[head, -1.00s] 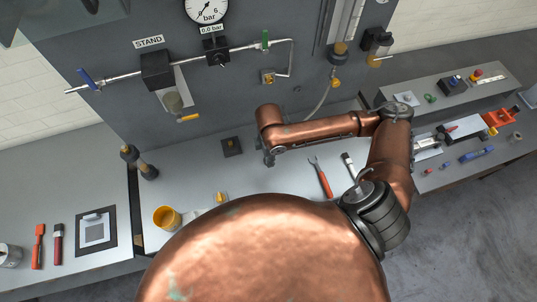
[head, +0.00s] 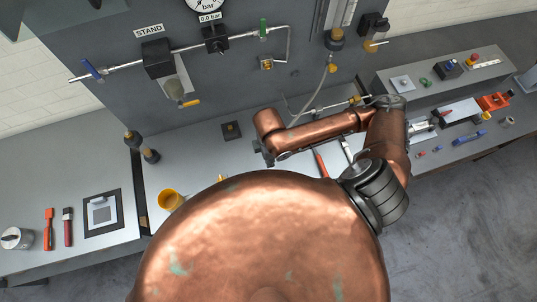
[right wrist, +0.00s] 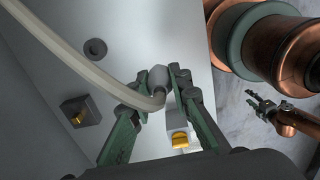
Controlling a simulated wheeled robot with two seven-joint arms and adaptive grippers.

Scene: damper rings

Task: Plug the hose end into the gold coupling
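The pale hose (head: 312,108) hangs from the panel's clear tube and runs down behind my right forearm. In the right wrist view the hose (right wrist: 75,62) bends to a grey end fitting (right wrist: 158,76). My right gripper (right wrist: 157,92) has its green fingers on both sides of that end and looks shut on it. In the head view this gripper is mostly hidden by my arm.
A dark block with a gold piece (right wrist: 77,114) and a pale block with a gold piece (right wrist: 179,138) stand on the bench near my right gripper. My copper body hides the bench front.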

